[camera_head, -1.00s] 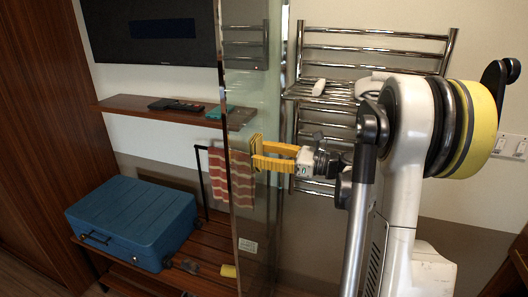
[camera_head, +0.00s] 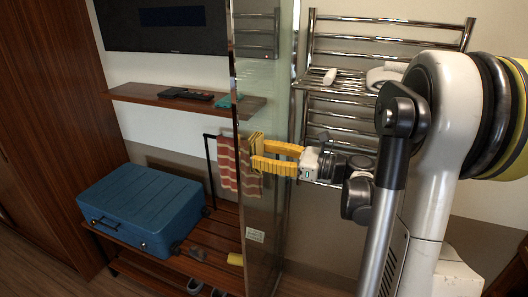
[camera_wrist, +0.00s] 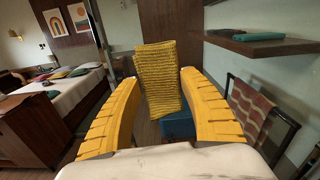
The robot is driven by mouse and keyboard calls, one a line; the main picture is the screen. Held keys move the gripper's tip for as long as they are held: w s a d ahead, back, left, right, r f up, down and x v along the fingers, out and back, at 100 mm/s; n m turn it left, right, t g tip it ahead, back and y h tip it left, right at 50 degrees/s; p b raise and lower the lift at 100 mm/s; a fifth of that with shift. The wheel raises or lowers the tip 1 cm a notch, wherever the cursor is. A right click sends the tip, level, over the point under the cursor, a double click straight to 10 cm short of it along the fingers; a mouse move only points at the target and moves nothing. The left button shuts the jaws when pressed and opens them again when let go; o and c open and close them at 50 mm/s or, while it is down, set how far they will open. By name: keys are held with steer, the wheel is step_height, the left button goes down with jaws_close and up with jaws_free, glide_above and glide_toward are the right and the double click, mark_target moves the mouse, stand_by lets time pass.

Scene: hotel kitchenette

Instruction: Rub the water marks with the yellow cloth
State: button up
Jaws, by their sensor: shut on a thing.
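My gripper (camera_head: 262,156) is shut on the yellow cloth (camera_head: 257,143). The cloth is at the tall glass panel (camera_head: 272,85), on its right-hand side; exact contact cannot be told. In the wrist view the ribbed cloth (camera_wrist: 158,78) stands upright between and beyond the two yellow fingers (camera_wrist: 158,110). The fingers are spaced apart around its lower part. I cannot make out water marks on the glass in either view; the cloth and fingers cover part of it.
A chrome towel rack (camera_head: 390,45) with rolled white towels is behind my arm. Left of the glass are a wall shelf (camera_head: 135,98), a striped towel (camera_head: 228,165), a blue suitcase (camera_head: 145,208) on a slatted bench, and a dark wall screen (camera_head: 165,25).

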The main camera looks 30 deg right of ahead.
steer(key=shift+d, duration=0.1)
steer(key=shift+v, duration=2.95)
steer(key=shift+v, duration=1.55)
